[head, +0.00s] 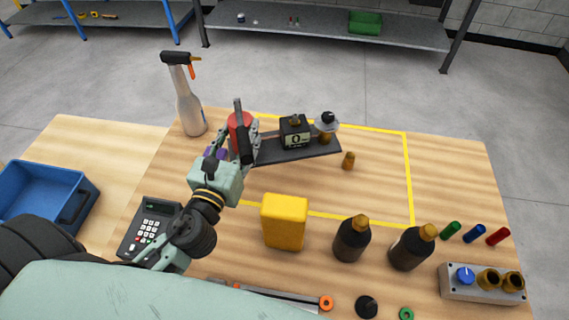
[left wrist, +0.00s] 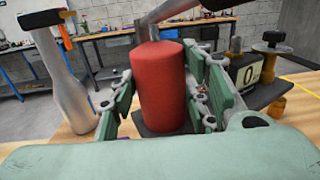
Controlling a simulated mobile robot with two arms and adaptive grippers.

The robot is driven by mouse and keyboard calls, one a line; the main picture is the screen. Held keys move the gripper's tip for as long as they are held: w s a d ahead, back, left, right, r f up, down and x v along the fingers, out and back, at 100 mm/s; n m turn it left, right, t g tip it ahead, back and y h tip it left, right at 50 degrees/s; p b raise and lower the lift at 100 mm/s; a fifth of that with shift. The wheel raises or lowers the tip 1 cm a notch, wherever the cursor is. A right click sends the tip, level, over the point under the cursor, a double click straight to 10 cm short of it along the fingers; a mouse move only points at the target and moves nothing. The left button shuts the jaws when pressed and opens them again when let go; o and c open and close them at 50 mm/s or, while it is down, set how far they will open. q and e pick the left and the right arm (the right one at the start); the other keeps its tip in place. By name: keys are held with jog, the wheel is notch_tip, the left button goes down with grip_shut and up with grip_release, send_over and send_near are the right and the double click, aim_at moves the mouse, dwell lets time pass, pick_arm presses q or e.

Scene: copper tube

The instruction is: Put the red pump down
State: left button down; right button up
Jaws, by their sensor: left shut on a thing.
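The red pump (head: 239,124) is a red cylinder with a grey and black handle on top. In the left wrist view the red pump (left wrist: 158,85) stands upright between the green fingers of my left gripper (left wrist: 160,100). In the head view my left gripper (head: 240,145) is shut on it, at the left end of a dark base plate (head: 300,152). Part of the pump is hidden by the fingers and wrist. I cannot tell whether its bottom touches the plate. My right gripper is not in view.
A spray bottle (head: 188,105) stands left of the pump. A gauge (head: 295,132) marked 0 and a brass fitting (head: 326,130) stand on the plate. A small brass piece (head: 348,160), yellow box (head: 284,222) and dark bottles (head: 352,238) are nearer. Yellow tape outlines the area.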

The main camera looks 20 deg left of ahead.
pick_arm(q)
notch_tip(320, 180, down, 6)
jog(key=b, duration=0.3)
jog(key=shift+w+r, duration=0.1)
jog(key=shift+f+b, duration=1.05)
jog(key=shift+f, duration=0.7)
jog(key=shift+f, duration=0.1)
jog(key=c, duration=1.3)
grip_release()
jog(key=shift+f, duration=0.3)
jog(key=o, duration=0.4)
jog(key=shift+s, duration=0.2)
jog(key=shift+c, duration=0.2)
jog(key=shift+r, duration=0.15)
